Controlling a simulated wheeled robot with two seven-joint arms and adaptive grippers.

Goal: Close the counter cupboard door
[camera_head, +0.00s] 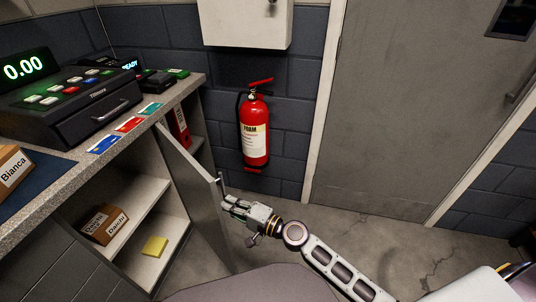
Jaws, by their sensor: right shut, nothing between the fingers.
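The counter cupboard door (193,190) is a grey panel standing open, swung out from the counter (55,189). Behind it the cupboard's pale shelf (143,196) shows. My right gripper (228,203) is shut and empty, at the outer side of the door near its free edge and small upright handle (221,182). I cannot tell whether the fingers touch the door. My left gripper is not in view.
A cardboard box (103,224) and a yellow block (154,246) are inside the cupboard. A cash register (75,105) and coloured cards (129,124) lie on the counter. A red fire extinguisher (254,130) hangs on the wall. Bare floor lies right of the door.

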